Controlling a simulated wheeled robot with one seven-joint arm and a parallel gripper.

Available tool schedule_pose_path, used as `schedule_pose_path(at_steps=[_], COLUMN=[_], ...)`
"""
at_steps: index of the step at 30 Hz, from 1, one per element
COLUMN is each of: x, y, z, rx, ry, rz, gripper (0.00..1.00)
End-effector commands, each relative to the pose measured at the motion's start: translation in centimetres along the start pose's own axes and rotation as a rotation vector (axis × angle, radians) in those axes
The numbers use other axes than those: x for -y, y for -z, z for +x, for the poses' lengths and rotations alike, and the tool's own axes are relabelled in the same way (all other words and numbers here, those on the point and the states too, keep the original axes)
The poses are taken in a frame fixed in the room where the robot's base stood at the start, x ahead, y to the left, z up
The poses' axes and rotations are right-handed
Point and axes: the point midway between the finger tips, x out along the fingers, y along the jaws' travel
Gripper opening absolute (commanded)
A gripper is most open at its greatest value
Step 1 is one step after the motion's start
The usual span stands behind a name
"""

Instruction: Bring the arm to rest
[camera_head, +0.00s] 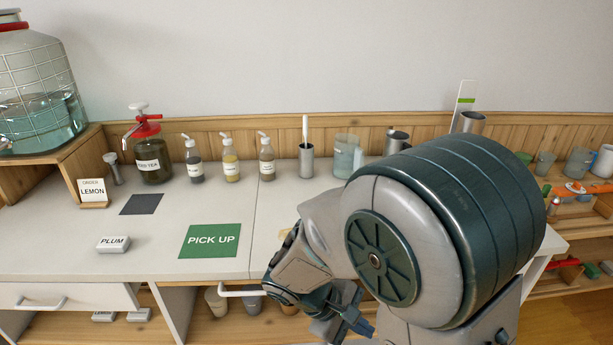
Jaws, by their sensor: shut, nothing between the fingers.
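My arm fills the lower right of the head view, with its large dark-green and grey joint nearest the camera. My gripper (358,324) is at the bottom, low in front of the counter (215,215) and just right of a drawer handle. It is shut and holds nothing that I can see. My own arm partly hides its fingers. I cannot tell exactly how far it is from the counter's front edge.
On the counter stand a tea jar (152,160), several pump bottles (231,164), a steel cup (306,162) and a glass beaker (345,160). A PLUM block (113,244) and a green PICK UP mat (210,240) lie nearer. Shelves (575,215) stand at right.

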Motion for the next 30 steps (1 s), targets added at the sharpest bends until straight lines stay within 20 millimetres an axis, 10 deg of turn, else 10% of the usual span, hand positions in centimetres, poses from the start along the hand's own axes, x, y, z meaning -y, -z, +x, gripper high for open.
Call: schedule_pose_path(at_steps=[15,30], x=[-1.7,-2.7], y=[-8.6,-10.9], z=[-3.1,-4.8], rx=[-0.395,-0.555], ry=[0.506,0.587], rz=[0.709,0.951], gripper=[0.00,0.00])
